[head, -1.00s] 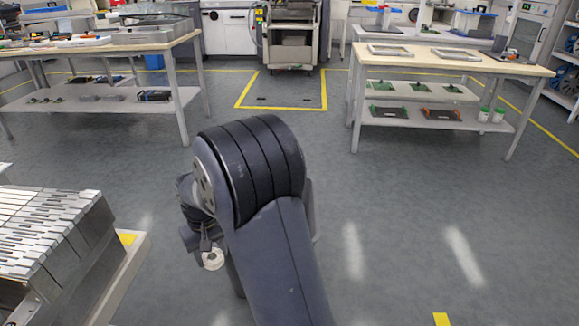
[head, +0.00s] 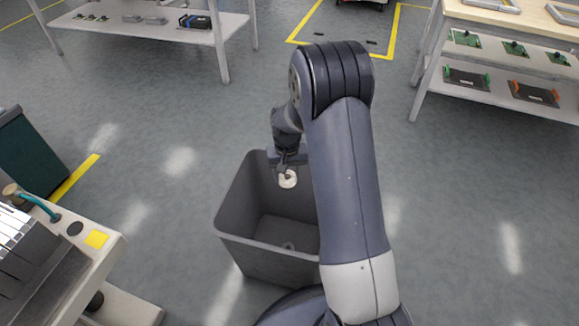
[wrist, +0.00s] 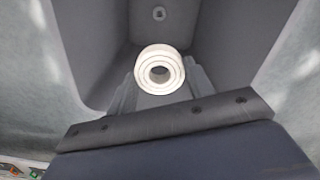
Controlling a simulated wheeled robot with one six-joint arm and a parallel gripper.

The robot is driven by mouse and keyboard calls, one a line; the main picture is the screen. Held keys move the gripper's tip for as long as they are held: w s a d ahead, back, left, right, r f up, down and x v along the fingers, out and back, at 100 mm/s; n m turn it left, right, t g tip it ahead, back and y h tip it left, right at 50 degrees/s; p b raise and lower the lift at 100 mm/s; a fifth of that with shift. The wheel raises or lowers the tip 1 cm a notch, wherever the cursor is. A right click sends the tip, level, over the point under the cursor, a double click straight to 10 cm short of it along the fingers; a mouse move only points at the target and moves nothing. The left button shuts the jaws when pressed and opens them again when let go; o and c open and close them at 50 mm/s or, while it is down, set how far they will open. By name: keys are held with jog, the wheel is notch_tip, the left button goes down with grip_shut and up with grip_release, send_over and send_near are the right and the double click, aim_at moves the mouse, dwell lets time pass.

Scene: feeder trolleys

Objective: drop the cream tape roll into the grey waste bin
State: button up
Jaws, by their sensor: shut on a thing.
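The cream tape roll (head: 288,180) hangs over the open top of the grey waste bin (head: 265,262) in the head view. My gripper (head: 286,174) is shut on the roll and points down, near the bin's far side. In the wrist view the roll (wrist: 160,70) shows as a pale ring at my fingertips (wrist: 160,88), with the bin's inner walls (wrist: 90,45) around and beyond it. A small round grey thing (head: 288,246) lies on the bin's floor. My arm hides the bin's right side in the head view.
A machine or trolley with a pale edge (head: 95,240) stands at lower left, with a dark green box (head: 28,152) behind it. Workbenches stand at upper left (head: 150,30) and upper right (head: 490,95). The grey floor (head: 150,130) between is clear.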

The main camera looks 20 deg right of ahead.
aim_at(287, 176)
notch_tip(287, 176, down, 6)
jog(key=b, duration=0.4)
jog(key=shift+f+b, duration=0.25)
jog(key=shift+b, duration=0.05)
jog(key=shift+w, duration=0.1)
jog(key=o, duration=1)
notch_tip(287, 176, up, 11)
jog(key=p, duration=0.3)
jog(key=shift+p, duration=0.4)
jog(key=shift+f, duration=0.1)
